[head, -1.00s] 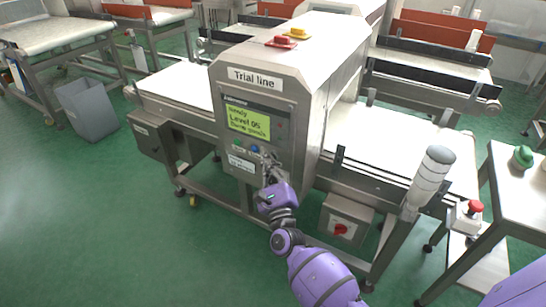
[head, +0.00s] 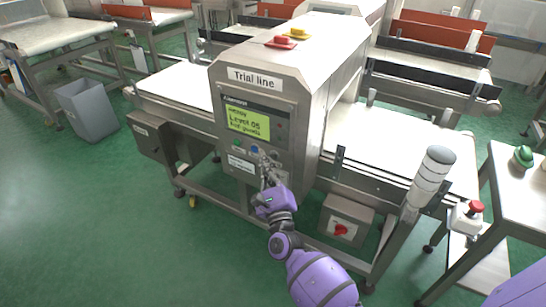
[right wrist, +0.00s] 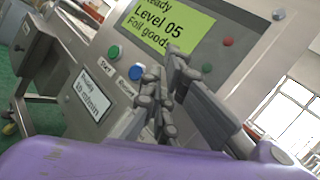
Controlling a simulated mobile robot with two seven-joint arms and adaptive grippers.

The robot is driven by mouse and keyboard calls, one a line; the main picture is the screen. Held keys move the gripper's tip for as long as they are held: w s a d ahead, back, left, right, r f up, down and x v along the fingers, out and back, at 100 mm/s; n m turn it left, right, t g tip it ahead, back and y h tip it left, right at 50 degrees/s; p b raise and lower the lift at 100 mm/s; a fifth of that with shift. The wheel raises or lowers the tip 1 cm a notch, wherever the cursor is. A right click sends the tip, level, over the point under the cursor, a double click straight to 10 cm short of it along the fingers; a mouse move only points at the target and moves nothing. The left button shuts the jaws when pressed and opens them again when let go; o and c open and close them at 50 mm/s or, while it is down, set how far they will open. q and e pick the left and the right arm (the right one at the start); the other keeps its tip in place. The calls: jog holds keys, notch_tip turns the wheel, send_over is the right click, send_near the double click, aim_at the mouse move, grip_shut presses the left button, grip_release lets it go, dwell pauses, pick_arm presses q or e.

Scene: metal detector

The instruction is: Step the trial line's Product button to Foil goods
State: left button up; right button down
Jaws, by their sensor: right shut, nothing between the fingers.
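The trial line's metal detector (head: 292,90) carries a lit green display (head: 247,123). In the right wrist view the display (right wrist: 165,30) reads Ready, Level 05, Foil goods. Below it are a green Start button (right wrist: 113,52) and a blue button (right wrist: 136,71) whose label is partly hard to read. Anything directly behind the fingers is hidden. My right gripper (head: 266,172) is shut and empty, just in front of and below the button row. Its fingers (right wrist: 160,95) show right of the blue button, apart from it in the picture. My left gripper is out of view.
A white label (right wrist: 92,97) is below the buttons. A box with a red switch (head: 345,228) hangs under the conveyor. A grey bin (head: 87,110) stands at left.

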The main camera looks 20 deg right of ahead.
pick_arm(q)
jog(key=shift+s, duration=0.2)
pick_arm(e)
jog(key=shift+s+a, duration=0.15)
jog(key=shift+a, duration=0.05)
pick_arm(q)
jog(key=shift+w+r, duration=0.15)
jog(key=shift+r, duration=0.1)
pick_arm(e)
jog(key=s+a, duration=0.1)
jog(key=a, duration=0.1)
jog(key=s+a, duration=0.1)
jog(key=s, duration=0.1)
jog(key=shift+a, duration=0.4)
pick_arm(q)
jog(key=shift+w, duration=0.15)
